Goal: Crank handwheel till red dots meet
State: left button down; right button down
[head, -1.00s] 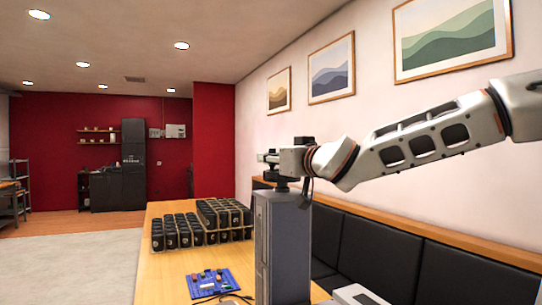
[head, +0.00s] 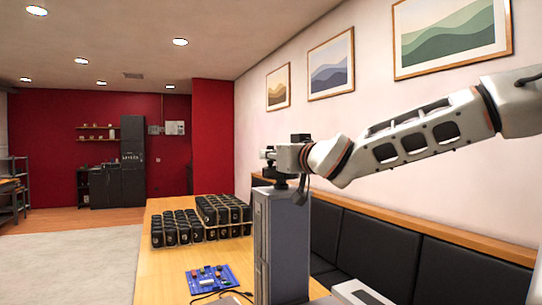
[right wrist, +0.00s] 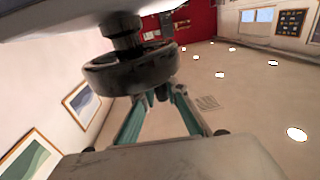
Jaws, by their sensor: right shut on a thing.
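The laser marker's tall grey column (head: 283,245) stands at the right side of the wooden table. The dark round handwheel (head: 283,183) sits on top of it and shows large in the right wrist view (right wrist: 130,72). My right gripper (head: 266,154) is at the top of the column, level with the wheel's upper side. In the right wrist view its two teal fingers (right wrist: 160,98) converge at the wheel's edge, shut on what looks like the crank handle, mostly hidden there. I cannot make out the red dots. My left gripper is not in view.
Several black cups (head: 205,218) stand in rows on the table (head: 165,280) behind and left of the column. A blue board (head: 212,279) with small parts and a cable lies in front. A black padded bench (head: 385,250) runs along the right wall.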

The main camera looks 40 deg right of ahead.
aim_at(274, 169)
jog(key=shift+a+n+y, duration=0.15)
jog(key=shift+n+y, duration=0.15)
jog(key=shift+y, duration=0.1)
dwell(0.3)
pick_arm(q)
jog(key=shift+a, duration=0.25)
pick_arm(e)
jog(key=shift+s+a+n+y, duration=0.15)
jog(key=shift+n+y, duration=0.65)
jog(key=shift+y, duration=0.6)
